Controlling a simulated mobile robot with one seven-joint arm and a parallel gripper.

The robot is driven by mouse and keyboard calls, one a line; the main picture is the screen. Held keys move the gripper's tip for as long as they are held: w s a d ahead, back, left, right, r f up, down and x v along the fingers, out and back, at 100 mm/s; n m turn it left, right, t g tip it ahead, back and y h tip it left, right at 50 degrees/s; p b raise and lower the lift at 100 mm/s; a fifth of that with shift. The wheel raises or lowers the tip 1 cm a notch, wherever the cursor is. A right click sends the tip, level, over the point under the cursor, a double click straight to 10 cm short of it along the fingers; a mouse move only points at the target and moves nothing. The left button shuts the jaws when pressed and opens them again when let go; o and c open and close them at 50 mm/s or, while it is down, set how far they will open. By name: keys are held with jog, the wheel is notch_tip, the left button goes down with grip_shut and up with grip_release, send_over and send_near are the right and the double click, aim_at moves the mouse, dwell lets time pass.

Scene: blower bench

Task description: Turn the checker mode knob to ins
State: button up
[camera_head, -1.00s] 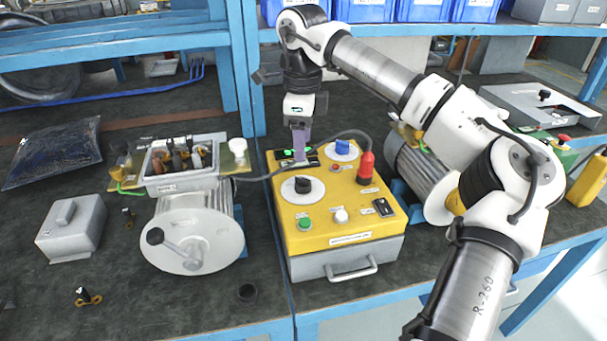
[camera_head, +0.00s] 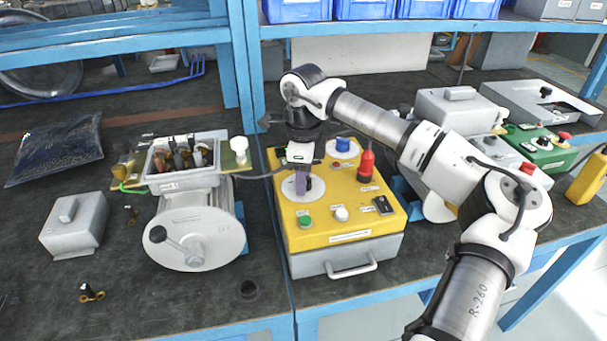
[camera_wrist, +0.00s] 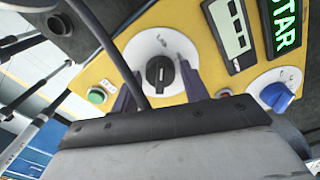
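The checker (camera_head: 350,239) is a yellow-topped grey box on the bench. A black knob on a white dial (camera_wrist: 143,50) sits on its top, and in the wrist view the black knob (camera_wrist: 159,74) points roughly up the picture. My gripper (camera_head: 302,190) is directly over this dial and hides most of it in the head view. In the wrist view my gripper (camera_wrist: 159,84) is open, with one purple finger on each side of the black knob and gaps visible. A blue knob (camera_head: 343,144) on another white dial is farther back; it also shows in the wrist view (camera_wrist: 277,97). Dial lettering is unreadable.
A red lamp (camera_head: 366,164) stands up right of the gripper. A green button (camera_head: 305,221), a white button (camera_head: 341,214) and a black switch (camera_head: 383,205) sit near the front. A blower with an open terminal box (camera_head: 190,183) stands left. A cable crosses the wrist view.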

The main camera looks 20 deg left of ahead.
jog(key=c, duration=0.7)
jog(key=shift+m, duration=0.4)
jog(key=m+b, duration=0.3)
jog(key=m, duration=0.1)
jog(key=shift+f, duration=0.1)
jog(key=shift+m+b, duration=0.8)
jog(key=shift+m, duration=1.7)
jog(key=o, duration=1)
